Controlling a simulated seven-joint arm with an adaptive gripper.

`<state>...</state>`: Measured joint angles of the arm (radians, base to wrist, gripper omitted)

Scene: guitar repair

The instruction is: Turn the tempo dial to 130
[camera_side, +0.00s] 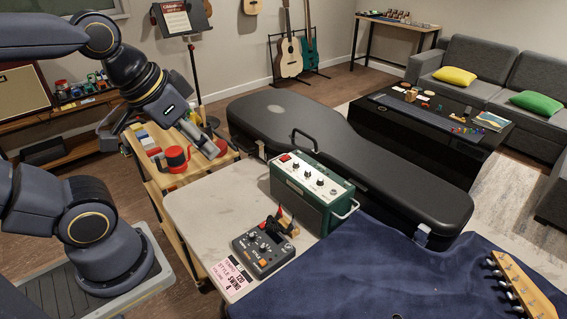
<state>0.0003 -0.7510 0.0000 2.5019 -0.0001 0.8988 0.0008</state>
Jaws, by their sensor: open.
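A dark grey drum-machine-like box (263,252) with several small knobs and buttons sits on the pale worktop. Which knob is the tempo dial and where it points are too small to tell. A pink card (232,281) at the box's left front edge carries printed lines, including tempo, style and volume; its tempo number is not sharp enough to read surely. My gripper (207,142) is open and empty, in the air up and to the left of the box, well apart from it.
A green amplifier-like box (312,193) with knobs stands right behind the dark box. A black guitar case (350,150) lies behind. A blue cloth (370,270) covers the right side. The worktop's left part (215,210) is clear.

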